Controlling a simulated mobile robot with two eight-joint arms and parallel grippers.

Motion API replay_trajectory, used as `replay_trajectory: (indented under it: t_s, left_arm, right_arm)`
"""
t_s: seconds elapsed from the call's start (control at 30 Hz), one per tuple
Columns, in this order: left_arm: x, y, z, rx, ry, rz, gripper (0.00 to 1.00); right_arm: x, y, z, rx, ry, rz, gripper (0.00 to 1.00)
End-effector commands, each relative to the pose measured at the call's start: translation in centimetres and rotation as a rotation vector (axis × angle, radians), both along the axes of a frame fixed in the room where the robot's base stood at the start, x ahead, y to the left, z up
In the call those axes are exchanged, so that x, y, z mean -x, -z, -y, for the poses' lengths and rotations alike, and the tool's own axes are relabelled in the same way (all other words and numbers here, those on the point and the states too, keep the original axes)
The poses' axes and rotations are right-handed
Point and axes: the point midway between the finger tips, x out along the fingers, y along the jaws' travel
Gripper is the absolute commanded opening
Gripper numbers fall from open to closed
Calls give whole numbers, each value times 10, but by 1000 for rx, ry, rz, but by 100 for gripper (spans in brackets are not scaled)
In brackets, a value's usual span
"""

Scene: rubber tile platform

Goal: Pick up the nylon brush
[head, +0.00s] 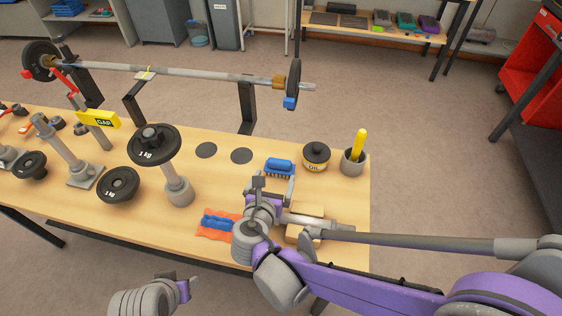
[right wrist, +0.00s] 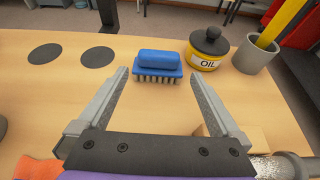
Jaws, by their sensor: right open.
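The nylon brush (head: 279,166) has a blue back and handle and pale bristles pointing down. It sits on the wooden table near its far edge, and also shows in the right wrist view (right wrist: 158,66). My right gripper (head: 275,186) is open and empty on the near side of the brush. In the right wrist view its fingertips (right wrist: 159,76) are spread to either side of the brush's near face, with table visible between them. My left gripper (head: 182,284) is low in the head view, off the table's front edge; its jaw opening is unclear.
A yellow oil tin (head: 316,158) and a grey cup (head: 353,162) with a yellow stick stand right of the brush. Two dark discs (head: 241,156) lie left. A blue-handled item (head: 218,222) on orange cloth and wooden blocks (head: 304,211) are nearer. Weight stands fill the left.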

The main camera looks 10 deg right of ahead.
Motion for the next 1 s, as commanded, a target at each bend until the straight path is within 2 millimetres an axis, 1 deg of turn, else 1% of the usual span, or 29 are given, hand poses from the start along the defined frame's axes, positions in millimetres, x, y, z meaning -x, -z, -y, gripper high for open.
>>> replay_trajectory:
  t_s: [0.03, 0.1, 0.2, 0.43, 0.7, 0.8, 0.97, 1.0]
  left_arm:
    - [0, 2, 0, 0, 0, -1, 50]
    - [0, 3, 0, 0, 0, -1, 50]
    - [0, 4, 0, 0, 0, -1, 50]
    - [0, 5, 0, 0, 0, -2, 50]
    - [0, 7, 0, 0, 0, -2, 50]
    - [0, 7, 0, 0, 0, -2, 50]
    - [0, 7, 0, 0, 0, -2, 50]
    - [0, 7, 0, 0, 0, -2, 50]
  right_arm:
    - [-8, 5, 5, 0, 3, 0, 100]
    - [-18, 8, 8, 0, 3, 0, 100]
    - [-27, 12, 12, 1, 3, 0, 100]
    - [-40, 15, 17, 0, 3, 0, 100]
    - [-75, 27, 30, 0, 3, 0, 100]
    - [-79, 28, 31, 0, 0, 0, 100]
    - [-78, 28, 30, 0, -1, 0, 100]
    - [-78, 28, 30, 0, 0, 0, 93]
